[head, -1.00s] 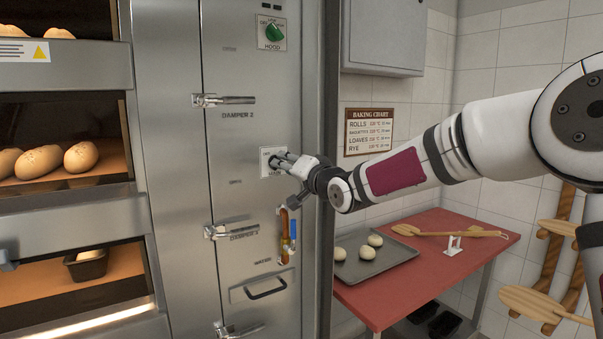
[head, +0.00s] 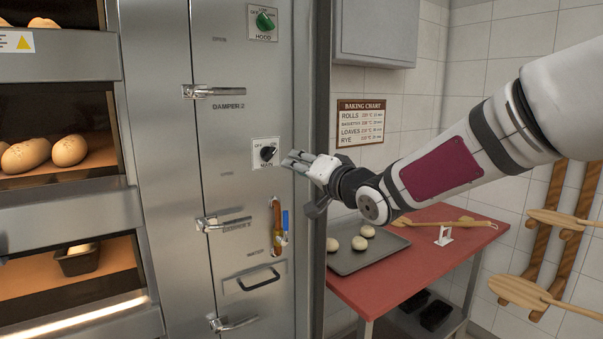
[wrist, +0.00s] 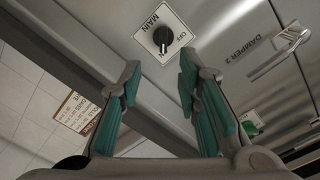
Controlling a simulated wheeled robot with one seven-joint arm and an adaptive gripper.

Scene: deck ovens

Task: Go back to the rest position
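My gripper (head: 298,160) is just right of the MAIN switch, apart from it, in front of the steel oven panel. In the wrist view my gripper (wrist: 160,70) has its two teal-padded fingers spread with nothing between them. The MAIN switch (head: 268,153) is a black rotary knob on a white plate. It shows uncovered beyond the fingertips in the wrist view (wrist: 164,38).
The green HOOD knob (head: 264,21) is above, and damper handles (head: 218,91) stick out at left. A red table (head: 408,278) with a tray of dough pieces (head: 368,254) stands below my arm. Wooden peels (head: 535,295) hang at right.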

